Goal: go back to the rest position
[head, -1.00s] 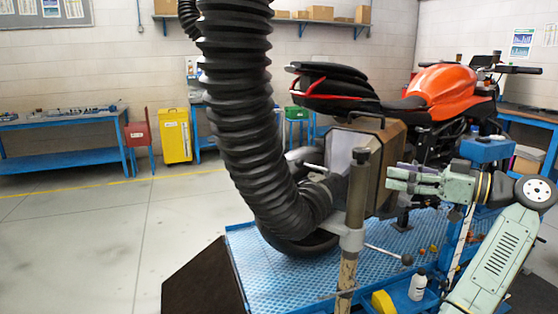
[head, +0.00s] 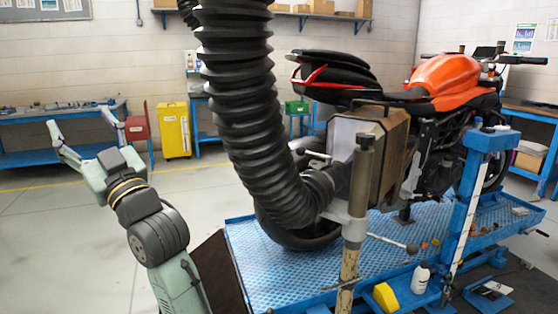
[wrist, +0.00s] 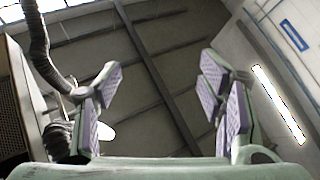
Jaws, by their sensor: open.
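My gripper (head: 79,122) is at the left of the head view, raised in front of the blue workbench at the back wall. Its two fingers are spread wide and point up and away, with nothing between them. In the wrist view my gripper (wrist: 158,88) shows both purple-padded fingers apart and empty, with the ceiling behind them. My arm comes up from the lower part of the head view, left of the black hose (head: 240,100).
The hose hangs down to the exhaust of the orange motorcycle (head: 445,80), on a blue lift platform (head: 300,275). A dark ramp (head: 217,275) is close to my arm. A yellow cabinet (head: 175,130) and red box (head: 137,128) stand behind. Floor at left is clear.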

